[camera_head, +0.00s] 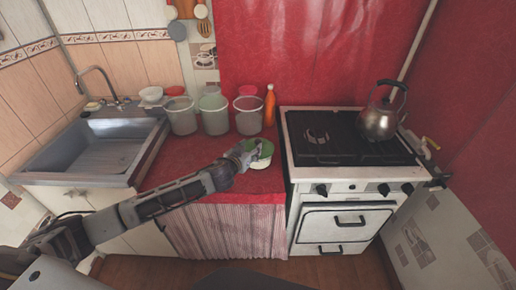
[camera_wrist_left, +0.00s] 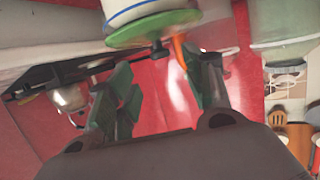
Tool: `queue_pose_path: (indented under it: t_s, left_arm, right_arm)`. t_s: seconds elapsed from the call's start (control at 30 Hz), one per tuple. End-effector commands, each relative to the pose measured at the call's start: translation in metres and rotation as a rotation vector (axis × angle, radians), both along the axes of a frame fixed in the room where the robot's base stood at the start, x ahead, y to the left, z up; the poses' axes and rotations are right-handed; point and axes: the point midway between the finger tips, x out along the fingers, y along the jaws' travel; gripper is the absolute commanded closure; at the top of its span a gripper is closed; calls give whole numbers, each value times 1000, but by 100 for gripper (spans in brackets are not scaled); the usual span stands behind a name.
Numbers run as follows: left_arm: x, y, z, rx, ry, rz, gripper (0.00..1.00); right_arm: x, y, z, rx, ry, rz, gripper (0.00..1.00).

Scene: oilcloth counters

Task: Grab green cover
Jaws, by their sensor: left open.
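The green cover (camera_head: 264,149) is a round lid on top of a small white pot (camera_head: 260,164) near the front right of the red counter, beside the stove. My left gripper (camera_head: 247,152) reaches in from the left and overlaps the cover's left edge in the head view. In the left wrist view, which is turned upside down, the green cover (camera_wrist_left: 152,28) shows just beyond the fingertips, with the white pot (camera_wrist_left: 128,10) above it. The left gripper (camera_wrist_left: 165,72) is open, with nothing between its fingers. Contact with the cover cannot be told. My right gripper is not in view.
Several translucent buckets (camera_head: 214,115) and an orange bottle (camera_head: 269,105) stand behind on the red counter (camera_head: 190,150). A white stove (camera_head: 345,185) with a metal kettle (camera_head: 380,122) is at right. A sink (camera_head: 92,148) is at left.

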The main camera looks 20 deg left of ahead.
Motion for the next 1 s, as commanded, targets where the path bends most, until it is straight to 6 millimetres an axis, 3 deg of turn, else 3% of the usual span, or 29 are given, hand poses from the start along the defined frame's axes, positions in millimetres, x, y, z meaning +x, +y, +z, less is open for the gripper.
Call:
queue_pose_path:
  t_s: [0.33, 0.73, 1.0]
  left_arm:
    - [14, -2, -4, 1, 0, 0, 49]
    - [16, -2, -4, 1, 0, 0, 49]
    - [30, -3, -6, 1, -1, 0, 49]
  right_arm:
    - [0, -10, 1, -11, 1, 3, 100]
    - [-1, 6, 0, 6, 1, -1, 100]
    - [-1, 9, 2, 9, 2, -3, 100]
